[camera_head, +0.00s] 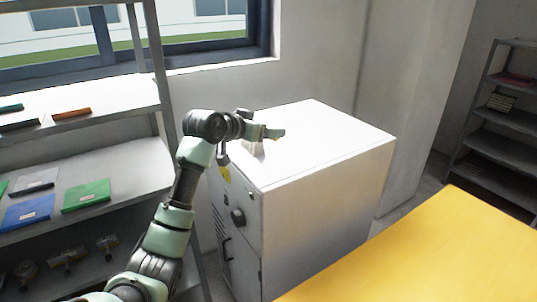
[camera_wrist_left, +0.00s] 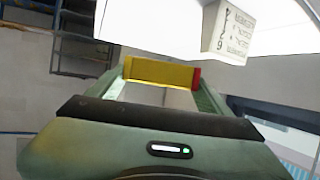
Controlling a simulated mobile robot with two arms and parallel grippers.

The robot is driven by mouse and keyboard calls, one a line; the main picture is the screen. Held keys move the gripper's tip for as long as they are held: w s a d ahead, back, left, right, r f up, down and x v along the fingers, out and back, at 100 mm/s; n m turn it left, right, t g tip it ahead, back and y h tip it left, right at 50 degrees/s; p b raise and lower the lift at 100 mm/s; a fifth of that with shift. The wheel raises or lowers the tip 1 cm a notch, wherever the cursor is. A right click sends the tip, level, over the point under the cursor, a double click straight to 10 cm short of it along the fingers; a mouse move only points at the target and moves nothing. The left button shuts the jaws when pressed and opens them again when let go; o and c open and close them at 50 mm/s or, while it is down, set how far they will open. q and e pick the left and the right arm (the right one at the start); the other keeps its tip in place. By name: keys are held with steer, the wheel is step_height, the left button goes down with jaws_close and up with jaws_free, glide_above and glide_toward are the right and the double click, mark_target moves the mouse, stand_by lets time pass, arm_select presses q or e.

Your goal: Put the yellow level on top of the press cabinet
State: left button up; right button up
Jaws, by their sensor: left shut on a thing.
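The press cabinet (camera_head: 325,150) is a white box-shaped cabinet with a flat top, in the middle of the head view. My left gripper (camera_head: 276,133) reaches over the left part of its top. In the left wrist view the yellow level (camera_wrist_left: 160,73), with a red end at the right, lies between the fingers of my left gripper (camera_wrist_left: 160,85), which is shut on it. In the head view the level is mostly hidden by the fingers. I cannot tell whether it touches the cabinet top. My right gripper is in neither view.
A small white box with dark print (camera_wrist_left: 232,32) is close to the gripper in the left wrist view. A grey shelf (camera_head: 125,170) with coloured folders stands left of the cabinet. A yellow table (camera_head: 440,255) is at the front right. The cabinet top's right part is clear.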

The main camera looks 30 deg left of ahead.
arm_select(q)
glide_above(266, 170)
step_height(266, 170, down, 5)
steer(key=shift+w+p, duration=0.15)
steer(key=shift+p, duration=0.3)
step_height(266, 170, down, 3)
steer(key=shift+r, duration=0.2)
step_height(266, 170, down, 4)
steer(key=shift+r+p, duration=0.25)
steer(key=shift+p, duration=0.45)
steer(key=shift+f, duration=0.3)
steer(key=o, duration=1.2)
steer(key=shift+c, duration=0.2)
steer(key=o, duration=0.3)
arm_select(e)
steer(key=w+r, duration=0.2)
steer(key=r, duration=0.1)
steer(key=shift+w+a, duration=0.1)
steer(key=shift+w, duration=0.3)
